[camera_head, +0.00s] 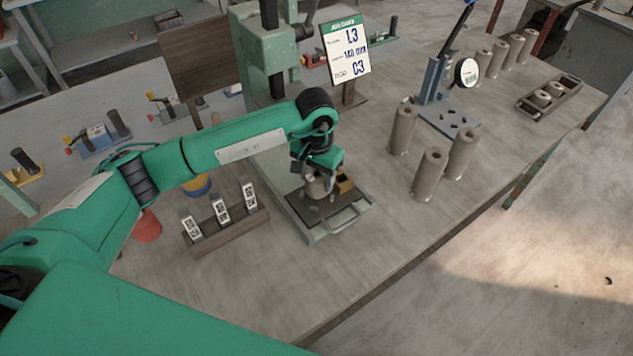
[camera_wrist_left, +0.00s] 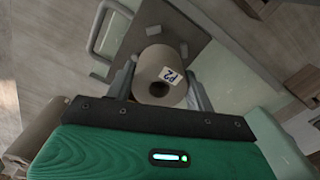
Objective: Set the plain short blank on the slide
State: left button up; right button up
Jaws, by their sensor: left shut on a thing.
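My left gripper (camera_head: 318,178) is shut on a short grey-brown clay blank (camera_head: 315,187) over the slide (camera_head: 345,218), a dark plate in a pale green frame with a front handle. In the left wrist view, the blank (camera_wrist_left: 160,80) sits between the two fingers (camera_wrist_left: 160,88). Its round end with a central hole faces the camera, and it bears a small white tag whose marking I cannot read surely. The slide's plate (camera_wrist_left: 205,45) lies behind the blank. I cannot tell whether the blank touches the plate. My right gripper is not in view.
The green press (camera_head: 268,65) rises behind the slide, with a sign (camera_head: 346,50) reading L3 and C3. A wooden rack (camera_head: 225,232) holds tagged pieces at left. Tall clay cylinders (camera_head: 430,172) stand at right; a tray (camera_head: 550,98) holds short blanks.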

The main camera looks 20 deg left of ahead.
aim_at(317, 185)
pick_arm(q)
notch_tip(317, 185, down, 3)
jog(key=shift+f+p, duration=0.1)
jog(key=shift+p, duration=0.25)
jog(key=shift+f+b, duration=0.2)
jog(key=shift+b, duration=0.1)
jog(key=o, duration=1.2)
jog(key=shift+c, duration=0.2)
jog(key=shift+r, duration=0.2)
